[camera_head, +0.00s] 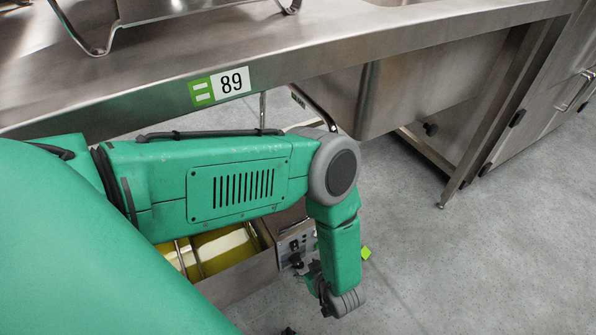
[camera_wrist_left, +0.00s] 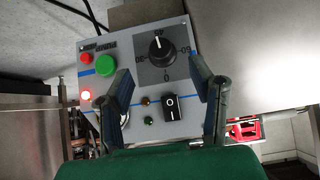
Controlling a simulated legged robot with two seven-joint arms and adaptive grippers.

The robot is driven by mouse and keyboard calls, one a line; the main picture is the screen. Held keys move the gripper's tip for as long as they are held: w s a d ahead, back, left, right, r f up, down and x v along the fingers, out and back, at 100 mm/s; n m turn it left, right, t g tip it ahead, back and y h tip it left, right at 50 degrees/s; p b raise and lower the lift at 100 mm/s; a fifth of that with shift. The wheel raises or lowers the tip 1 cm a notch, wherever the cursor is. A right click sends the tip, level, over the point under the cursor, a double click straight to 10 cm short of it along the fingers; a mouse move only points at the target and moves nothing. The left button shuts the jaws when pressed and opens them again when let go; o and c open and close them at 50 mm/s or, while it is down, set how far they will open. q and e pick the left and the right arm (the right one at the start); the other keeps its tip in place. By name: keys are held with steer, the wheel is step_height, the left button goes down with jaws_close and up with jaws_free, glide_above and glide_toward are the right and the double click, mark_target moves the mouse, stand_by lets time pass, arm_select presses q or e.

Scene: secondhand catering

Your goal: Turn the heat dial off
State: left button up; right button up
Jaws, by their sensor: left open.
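The heat dial (camera_wrist_left: 162,48) is a round black knob on a grey control panel (camera_wrist_left: 190,130). Its white pointer mark is at the top, away from the "0" printed below it. My left gripper (camera_wrist_left: 160,70) is open in the left wrist view. Its two fingers are apart in front of the panel, with the dial framed between and just beyond the tips; I see no contact. In the head view the panel (camera_head: 297,243) is small and partly hidden by my green left arm, and the left gripper (camera_head: 316,281) shows only in part beside it.
A fryer basin (camera_head: 235,283) with yellow oil lies left of the panel. A steel counter (camera_head: 330,72) overhangs; grey floor is clear at right.

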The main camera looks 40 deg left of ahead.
mark_target(298, 262)
arm_select(q)
steer(key=b+x, duration=0.2)
steer(key=x, duration=0.5)
steer(key=c, duration=1)
